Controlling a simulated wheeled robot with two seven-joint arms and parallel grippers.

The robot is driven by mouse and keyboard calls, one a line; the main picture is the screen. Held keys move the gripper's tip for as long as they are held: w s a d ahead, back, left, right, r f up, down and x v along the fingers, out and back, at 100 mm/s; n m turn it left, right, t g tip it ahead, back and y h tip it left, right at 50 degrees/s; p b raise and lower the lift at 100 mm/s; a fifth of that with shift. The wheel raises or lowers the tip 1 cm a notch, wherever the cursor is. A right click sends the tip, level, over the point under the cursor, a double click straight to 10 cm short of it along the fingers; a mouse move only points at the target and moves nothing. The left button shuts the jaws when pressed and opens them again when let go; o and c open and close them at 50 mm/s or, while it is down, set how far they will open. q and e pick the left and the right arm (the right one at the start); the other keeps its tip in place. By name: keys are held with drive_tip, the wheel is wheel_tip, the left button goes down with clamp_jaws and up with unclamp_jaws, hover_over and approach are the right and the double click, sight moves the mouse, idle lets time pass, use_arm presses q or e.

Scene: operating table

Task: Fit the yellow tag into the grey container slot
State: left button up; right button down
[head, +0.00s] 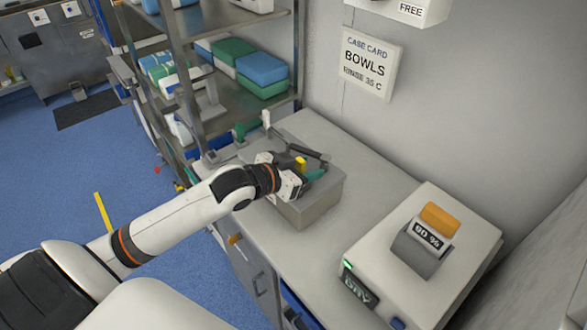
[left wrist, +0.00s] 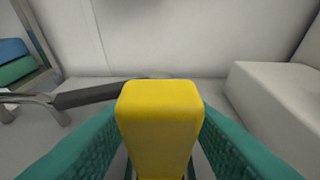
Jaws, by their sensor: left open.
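The yellow tag (head: 300,163) shows at my left gripper (head: 312,176), over the grey container (head: 322,207) on the counter. In the left wrist view the yellow tag (left wrist: 159,118) stands upright in the middle, between the teal finger pads. My left gripper is open, with a finger on either side of the tag. The tag's lower end is hidden between the fingers. The container's slot is hidden by the gripper, so I cannot tell whether the tag sits in it. My right gripper is not in view.
A white device (head: 445,215) with a grey holder (head: 420,250) and orange block (head: 440,218) stands on the right. A dark handle (left wrist: 100,94) lies behind the tag. Shelves with green and blue packs (head: 262,68) rise at the back left. Counter (head: 385,180) between container and device is clear.

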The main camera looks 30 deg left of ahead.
use_arm(q)
drive_tip(key=v, duration=1.2)
idle(0.4)
drive_tip(key=s+f+n+g+y, duration=0.2)
drive_tip(key=s+f+g+y, duration=0.35)
drive_tip(key=f, duration=0.75)
drive_tip(key=s+d+f+g+h, duration=0.2)
drive_tip(key=s+d+f+g, duration=0.2)
drive_tip(key=s+d+f, duration=0.35)
drive_tip(key=s+f+g, duration=0.1)
drive_tip(key=s+f, duration=0.2)
drive_tip(key=f, duration=2.3)
drive_tip(key=s+a+f+g, duration=0.1)
drive_tip(key=s+a+f, duration=0.1)
drive_tip(key=s+f, duration=1.3)
drive_tip(key=shift+s+a+m+y, duration=0.35)
drive_tip(key=shift+s+a+m, duration=0.05)
drive_tip(key=shift+s, duration=0.25)
